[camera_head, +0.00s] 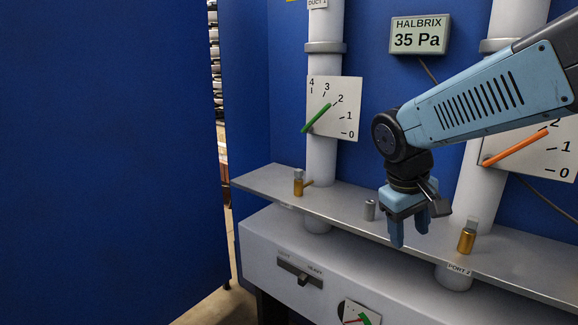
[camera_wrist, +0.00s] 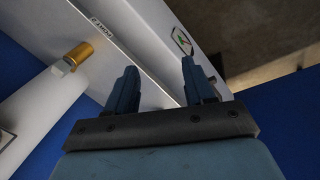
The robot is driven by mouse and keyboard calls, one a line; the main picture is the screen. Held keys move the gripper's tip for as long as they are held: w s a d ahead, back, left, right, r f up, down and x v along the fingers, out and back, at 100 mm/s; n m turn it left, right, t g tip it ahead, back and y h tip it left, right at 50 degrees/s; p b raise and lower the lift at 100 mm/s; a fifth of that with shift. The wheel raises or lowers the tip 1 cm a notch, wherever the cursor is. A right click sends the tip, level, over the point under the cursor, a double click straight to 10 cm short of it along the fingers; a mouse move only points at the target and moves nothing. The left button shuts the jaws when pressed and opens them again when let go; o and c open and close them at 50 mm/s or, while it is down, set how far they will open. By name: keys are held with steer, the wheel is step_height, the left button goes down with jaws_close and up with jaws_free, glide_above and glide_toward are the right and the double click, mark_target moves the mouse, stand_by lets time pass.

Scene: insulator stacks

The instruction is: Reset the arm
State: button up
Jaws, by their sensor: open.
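My gripper (camera_head: 421,226) hangs below my blue arm in the head view, fingers pointing down, in front of the grey shelf (camera_head: 345,208). In the wrist view my gripper (camera_wrist: 160,85) shows two blue fingers spread apart with nothing between them. The gripper is open and empty. A brass cylinder with a grey tab (camera_head: 467,238) is just right of it on the port 2 pipe; it also shows at the left of the wrist view (camera_wrist: 80,54).
A small grey cylinder (camera_head: 370,210) stands on the shelf left of my gripper. A brass fitting (camera_head: 299,184) is farther left. Gauges (camera_head: 335,108) and a 35 Pa display (camera_head: 420,35) are behind. A light grey cabinet with a slider (camera_head: 301,278) is below. A blue panel (camera_head: 110,150) fills the left.

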steer(key=s+r+m+t+y, duration=0.2)
steer(key=s+r+m+t, duration=0.1)
steer(key=s+r+t, duration=0.1)
steer(key=shift+s+d+r+m+y, duration=0.2)
steer(key=shift+s+r+m+y, duration=0.3)
steer(key=shift+s, duration=0.7)
steer(key=shift+r, duration=0.1)
